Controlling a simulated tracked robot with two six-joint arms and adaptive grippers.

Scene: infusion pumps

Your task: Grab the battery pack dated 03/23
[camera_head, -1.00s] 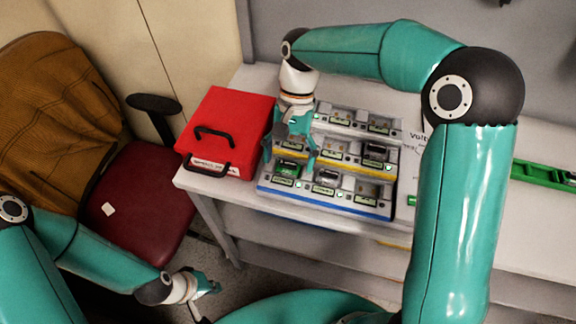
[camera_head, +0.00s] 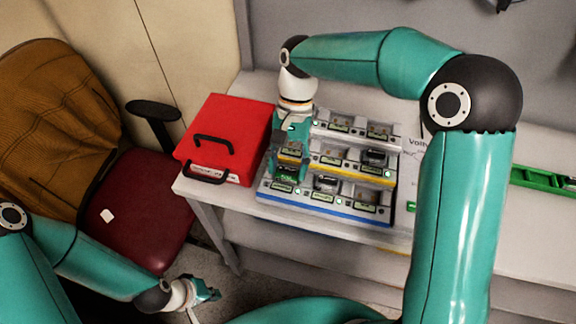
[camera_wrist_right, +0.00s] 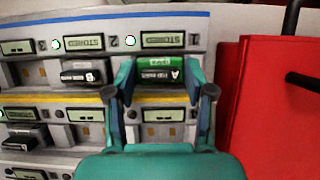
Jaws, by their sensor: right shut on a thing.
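A green and black battery pack (camera_head: 287,173) sits in the front-left slot of the charging rack (camera_head: 320,205). In the right wrist view the green pack (camera_wrist_right: 160,75) shows a label with an "A"; its date is too small to read surely. My right gripper (camera_head: 290,165) is shut on this pack, with a finger on each side in the wrist view (camera_wrist_right: 162,90). The pack appears still in its slot. A dark pack (camera_wrist_right: 86,73) sits in the neighbouring slot. My left gripper (camera_head: 208,292) hangs low, away from the table; its finger opening is unclear.
A red case (camera_head: 225,135) with black handles stands close left of the rack on the white table (camera_head: 215,196). Another dark pack (camera_head: 375,157) sits in the yellow-edged middle tier. A green tool (camera_head: 545,180) lies at right. A chair (camera_head: 135,225) stands at left.

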